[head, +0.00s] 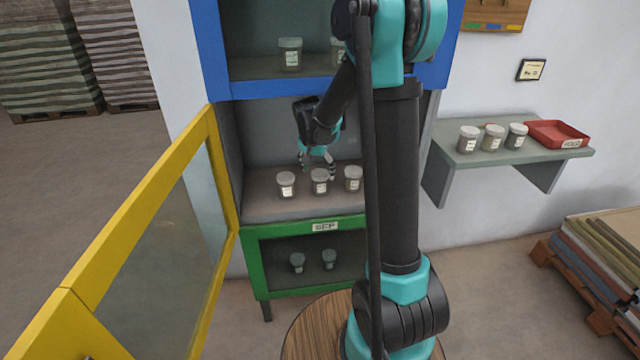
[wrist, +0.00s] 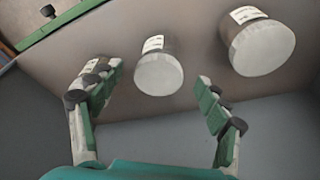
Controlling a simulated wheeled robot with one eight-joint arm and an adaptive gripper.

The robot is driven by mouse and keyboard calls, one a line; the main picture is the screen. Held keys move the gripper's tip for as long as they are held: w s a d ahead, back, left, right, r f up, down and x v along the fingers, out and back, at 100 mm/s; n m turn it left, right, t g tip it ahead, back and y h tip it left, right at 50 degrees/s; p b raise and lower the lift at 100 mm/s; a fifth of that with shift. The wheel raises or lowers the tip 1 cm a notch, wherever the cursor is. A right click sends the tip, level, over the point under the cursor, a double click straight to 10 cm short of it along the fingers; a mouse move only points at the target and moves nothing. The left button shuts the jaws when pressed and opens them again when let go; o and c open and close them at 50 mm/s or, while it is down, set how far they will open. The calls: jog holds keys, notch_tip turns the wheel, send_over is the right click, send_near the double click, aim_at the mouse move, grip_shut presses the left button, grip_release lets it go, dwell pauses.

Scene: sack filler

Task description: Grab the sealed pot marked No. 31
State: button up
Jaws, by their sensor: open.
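Three lidded pots stand on the middle shelf of the cabinet in the head view: a left pot (head: 286,185), a middle pot (head: 320,182) and a right pot (head: 353,178). Each has a pale lid and a white label too small to read, so I cannot tell which is No. 31. My gripper (head: 318,168) is open, just above and behind the middle pot. In the wrist view a pot (wrist: 160,70) shows between the tips of my open gripper (wrist: 154,78), with no clear contact. Another pot (wrist: 258,45) stands outside the right finger.
The yellow glazed door (head: 150,210) stands open at left. The upper blue shelf (head: 260,68) holds more pots, partly hidden by my arm. Dark pots sit behind the green lower front (head: 310,282). A wall shelf (head: 460,155) at right holds three pots and a red tray (head: 558,133).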

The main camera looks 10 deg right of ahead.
aim_at(321, 182)
jog(key=shift+w+f, duration=0.35)
jog(key=shift+f, duration=0.3)
jog(key=shift+d+x, duration=0.15)
jog(key=shift+x, duration=1.4)
jog(key=shift+d+x, duration=0.15)
jog(key=shift+x, duration=1.4)
jog(key=shift+w+r, duration=0.1)
jog(key=shift+w, duration=0.05)
jog(key=c, duration=1.3)
